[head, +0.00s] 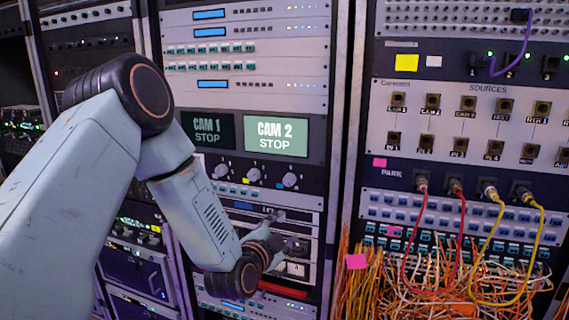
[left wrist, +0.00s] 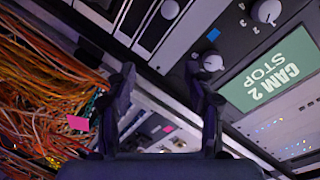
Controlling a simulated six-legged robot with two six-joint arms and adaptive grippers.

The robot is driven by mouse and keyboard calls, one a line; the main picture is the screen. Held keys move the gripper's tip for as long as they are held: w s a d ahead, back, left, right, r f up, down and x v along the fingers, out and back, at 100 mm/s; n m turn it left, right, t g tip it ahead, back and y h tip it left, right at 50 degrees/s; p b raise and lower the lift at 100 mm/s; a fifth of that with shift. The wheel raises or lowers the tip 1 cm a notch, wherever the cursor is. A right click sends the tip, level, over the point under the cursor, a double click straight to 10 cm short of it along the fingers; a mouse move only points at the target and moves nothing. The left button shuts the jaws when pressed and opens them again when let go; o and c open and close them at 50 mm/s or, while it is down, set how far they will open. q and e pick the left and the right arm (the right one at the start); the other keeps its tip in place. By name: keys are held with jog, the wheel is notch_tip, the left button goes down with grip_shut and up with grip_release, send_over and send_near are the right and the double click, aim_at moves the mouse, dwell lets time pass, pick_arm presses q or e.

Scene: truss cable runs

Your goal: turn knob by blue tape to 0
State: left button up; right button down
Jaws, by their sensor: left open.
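The knob by the blue tape (head: 290,180) is the rightmost of the three round grey knobs under the CAM 2 screen. A small blue tape (head: 280,186) sits at its lower left. In the left wrist view the knob (left wrist: 213,62) lies just right of one fingertip, with the blue tape (left wrist: 213,34) above it. Its pointer setting is too small to read. My left gripper (head: 287,228) is open and empty, below the knob in the head view. Both fingers show in the left wrist view (left wrist: 162,75), apart. Contact with the knob cannot be told. My right gripper is out of view.
The CAM 2 screen (head: 276,136) reads STOP. Orange cables (head: 420,285) bunch at lower right, with red and yellow cables looping above. A pink note (head: 357,261) hangs beside them.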

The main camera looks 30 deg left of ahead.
pick_arm(q)
jog(key=t+y+p, duration=0.1)
jog(key=t, duration=0.1)
send_near(288, 182)
jog(key=shift+m, duration=0.4)
jog(key=x, duration=0.7)
jog(key=shift+w+r, duration=0.1)
jog(key=shift+w, duration=0.2)
jog(key=shift+w+a, duration=0.2)
jog(key=shift+w, duration=0.3)
jog(key=shift+s, duration=0.1)
jog(key=shift+c, duration=1.3)
grip_shut()
